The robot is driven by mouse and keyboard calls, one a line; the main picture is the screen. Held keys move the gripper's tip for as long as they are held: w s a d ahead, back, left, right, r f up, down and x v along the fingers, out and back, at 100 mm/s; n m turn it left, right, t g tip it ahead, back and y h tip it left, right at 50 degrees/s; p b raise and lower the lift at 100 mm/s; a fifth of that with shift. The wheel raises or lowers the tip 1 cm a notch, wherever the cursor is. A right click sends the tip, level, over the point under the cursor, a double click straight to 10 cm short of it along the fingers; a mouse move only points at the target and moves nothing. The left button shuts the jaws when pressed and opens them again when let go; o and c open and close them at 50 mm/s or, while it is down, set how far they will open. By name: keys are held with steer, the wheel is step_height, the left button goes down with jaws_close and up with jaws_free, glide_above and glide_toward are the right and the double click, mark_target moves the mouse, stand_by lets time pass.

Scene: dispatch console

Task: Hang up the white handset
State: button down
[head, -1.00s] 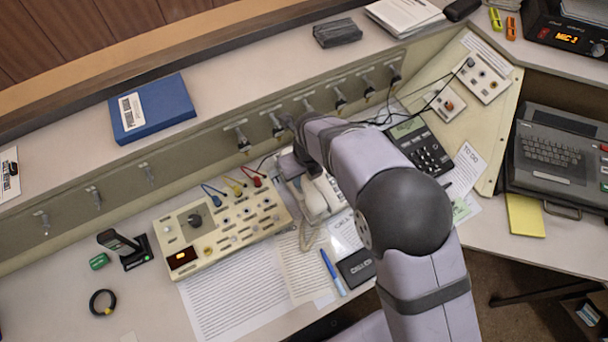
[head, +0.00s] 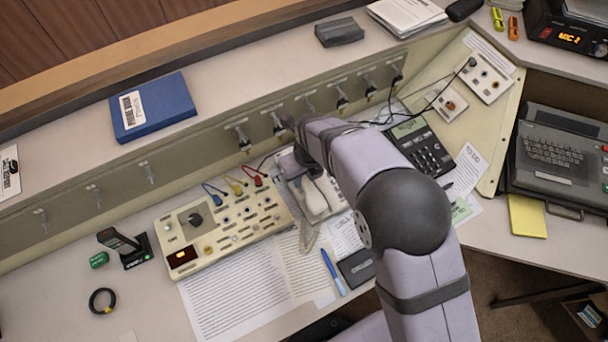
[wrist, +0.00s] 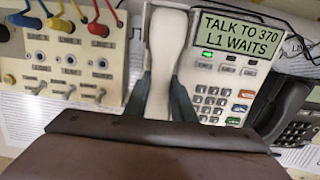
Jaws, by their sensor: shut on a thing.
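The white handset (head: 315,193) lies along the left side of the white desk phone (head: 335,205) in the head view, partly hidden by my arm. In the wrist view the handset (wrist: 168,45) runs lengthwise between the two dark fingers of my gripper (wrist: 161,88), which is shut on it. The phone's screen (wrist: 238,34) reads "TALK TO 370 L1 WAITS", and a green light is lit below it. The handset is at or just above the phone; I cannot tell whether it touches the cradle. Its near end is hidden by my gripper.
A cream switch panel (head: 222,225) with coloured plugs stands close left of the phone. A black phone (head: 420,145) is to the right. Papers, a blue pen (head: 333,272) and a dark box (head: 357,267) lie in front. The sloped console wall with hooks rises behind.

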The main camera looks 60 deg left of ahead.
steer(key=shift+a+f, duration=0.1)
steer(key=shift+f, duration=0.55)
stand_by(1.5)
steer(key=c, duration=1.4)
jaws_free()
steer(key=shift+c, duration=0.2)
steer(key=shift+o, duration=0.2)
steer(key=shift+w+b, duration=0.15)
steer(key=shift+b, duration=0.15)
steer(key=shift+c, duration=0.8)
steer(key=shift+r, duration=0.1)
